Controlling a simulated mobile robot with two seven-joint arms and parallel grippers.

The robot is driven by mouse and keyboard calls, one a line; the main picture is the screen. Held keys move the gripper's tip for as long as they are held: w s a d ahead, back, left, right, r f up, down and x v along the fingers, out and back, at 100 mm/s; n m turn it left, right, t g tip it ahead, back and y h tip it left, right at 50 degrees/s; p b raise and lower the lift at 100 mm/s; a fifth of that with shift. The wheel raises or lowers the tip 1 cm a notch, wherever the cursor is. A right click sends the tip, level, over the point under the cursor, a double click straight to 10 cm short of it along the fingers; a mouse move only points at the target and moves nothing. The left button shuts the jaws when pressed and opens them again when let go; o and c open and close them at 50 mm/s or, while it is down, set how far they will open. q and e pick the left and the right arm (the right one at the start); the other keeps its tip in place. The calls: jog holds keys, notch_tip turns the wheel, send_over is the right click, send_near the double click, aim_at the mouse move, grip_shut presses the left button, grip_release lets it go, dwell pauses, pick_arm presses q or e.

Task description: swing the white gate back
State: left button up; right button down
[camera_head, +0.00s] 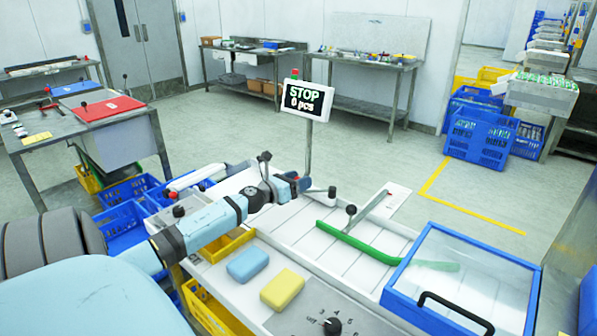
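A thin pale plate (368,211), which looks like the white gate, stands on edge across the white channelled tray (312,240). A black ball knob (351,209) is at its near end. A green curved bar (358,243) runs beside it along the tray. My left gripper (303,184) is above the back left of the tray, left of the plate and apart from it. Its fingers are small and partly hidden, so I cannot tell whether they are open. Another black knob (332,192) shows just right of it. My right gripper is not in view.
A blue-framed clear lid (465,280) with a black handle covers the tray's right end. Blue (248,264) and yellow (282,289) blocks lie in front, near a dial (332,326). A sign reading STOP, 0 pcs (307,100) stands behind on a post.

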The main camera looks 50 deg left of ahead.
pick_arm(q)
jog(key=shift+s, duration=0.1)
jog(key=s, duration=1.3)
jog(key=shift+s+a, duration=0.2)
jog(key=shift+s, duration=0.1)
jog(key=shift+s+f, duration=0.1)
